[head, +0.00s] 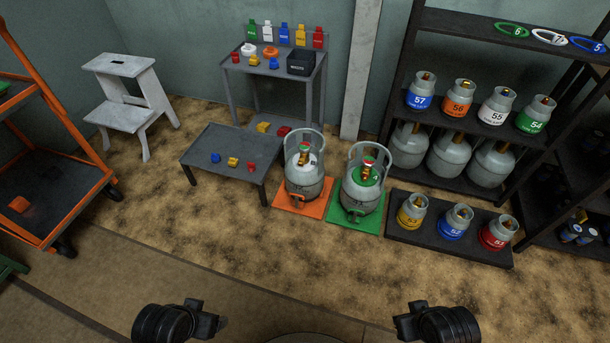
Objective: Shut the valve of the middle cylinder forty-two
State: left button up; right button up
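Two large grey gas cylinders stand upright side by side on the floor, and I see no third one in line with them. My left gripper (208,318) and my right gripper (407,320) are at the bottom edge, empty and well away from both cylinders.
A low dark table (205,150) with small coloured pieces stands left of the cylinders. A dark platform (402,243) with small numbered cylinders lies to the right, below a shelf rack (465,187). A white step stool (118,115) and orange trolley (95,125) stand left. The floor in front is clear.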

aim_at(304, 147)
jog(key=k, duration=0.55)
jog(key=z, duration=0.85)
jog(key=i, duration=2.2)
jog(key=u, duration=0.45)
